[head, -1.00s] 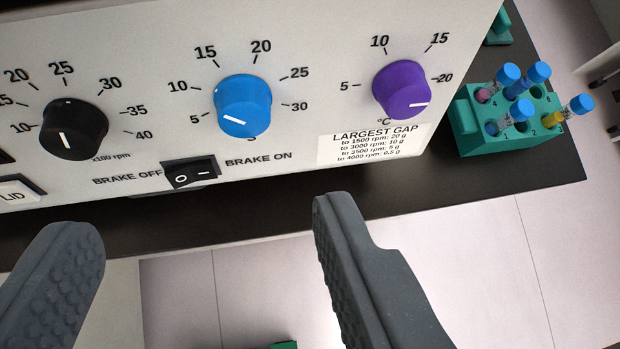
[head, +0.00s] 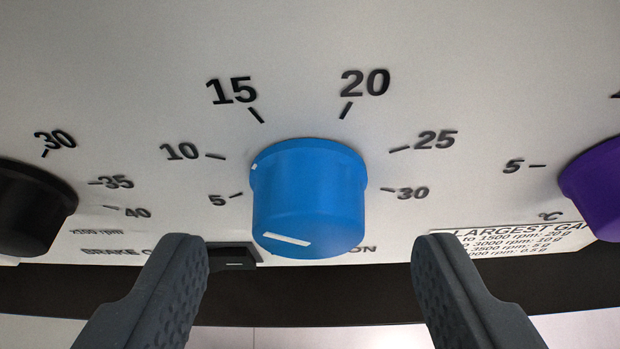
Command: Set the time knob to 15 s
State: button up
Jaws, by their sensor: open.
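The blue time knob (head: 308,190) is on the pale panel in the middle of the head view. Its scale runs from 5 at lower left over 15 and 20 at the top to 30 at right. A small white mark on its upper left rim points about at the 10 tick. A white line is on its front face. My gripper (head: 312,245) is open, one finger to each side of the knob's lower part in the picture, with a clear gap on both sides. It touches nothing that I can see.
A black knob (head: 30,210) is at the left and a purple knob (head: 597,185) at the right edge. The black brake switch (head: 232,257) is below the blue knob, partly hidden behind the left finger. A printed label (head: 500,240) is at lower right.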

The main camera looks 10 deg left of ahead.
jog(key=shift+x, duration=1.25)
jog(key=c, duration=1)
jog(key=shift+a, duration=0.15)
jog(key=shift+f, duration=0.1)
